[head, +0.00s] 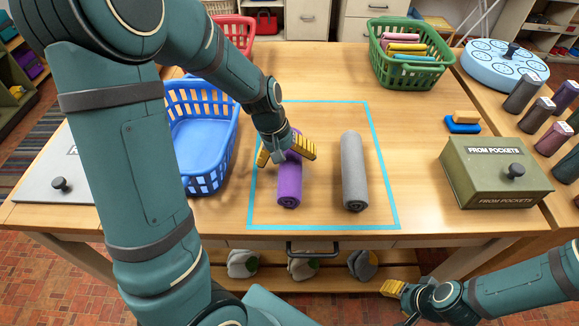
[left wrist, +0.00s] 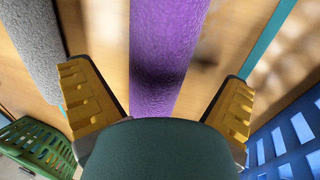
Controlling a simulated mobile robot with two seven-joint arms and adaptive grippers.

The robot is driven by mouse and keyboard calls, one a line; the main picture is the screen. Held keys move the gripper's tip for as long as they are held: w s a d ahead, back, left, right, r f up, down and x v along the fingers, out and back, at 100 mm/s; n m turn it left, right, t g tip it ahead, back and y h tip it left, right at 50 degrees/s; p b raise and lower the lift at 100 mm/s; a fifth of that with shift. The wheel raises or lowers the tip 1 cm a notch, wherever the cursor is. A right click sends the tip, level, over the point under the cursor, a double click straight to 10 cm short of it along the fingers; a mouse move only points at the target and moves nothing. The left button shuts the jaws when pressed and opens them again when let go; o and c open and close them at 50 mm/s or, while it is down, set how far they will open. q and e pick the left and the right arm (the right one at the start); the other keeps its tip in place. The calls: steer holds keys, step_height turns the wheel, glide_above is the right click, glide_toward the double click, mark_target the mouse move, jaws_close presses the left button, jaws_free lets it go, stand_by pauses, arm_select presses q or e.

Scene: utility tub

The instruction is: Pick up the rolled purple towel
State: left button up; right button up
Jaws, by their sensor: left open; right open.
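The rolled purple towel (head: 289,187) lies on the table inside the blue outlined rectangle, its length running toward the table's front edge. My left gripper (head: 287,150) is open above the far part of the towel and partly hides it. In the left wrist view the towel (left wrist: 166,50) runs between the spread yellow fingers of the left gripper (left wrist: 165,100), with space on both sides. Contact cannot be told. My right gripper (head: 393,288) is open and empty, low at the right, in front of the table.
A rolled grey towel (head: 354,172) lies to the right of the purple one. A blue basket (head: 207,150) stands close on the left. A green basket (head: 408,72) with folded cloths is at the back right. An olive box (head: 495,172) stands at the right. Table between them is clear.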

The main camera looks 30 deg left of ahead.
mark_target(289, 156)
arm_select(q)
steer(key=shift+x, duration=0.85)
steer(key=c, duration=1.3)
steer(key=shift+c, duration=0.2)
steer(key=shift+r, duration=0.15)
step_height(289, 156, up, 9)
steer(key=p, duration=0.3)
steer(key=shift+r, duration=0.45)
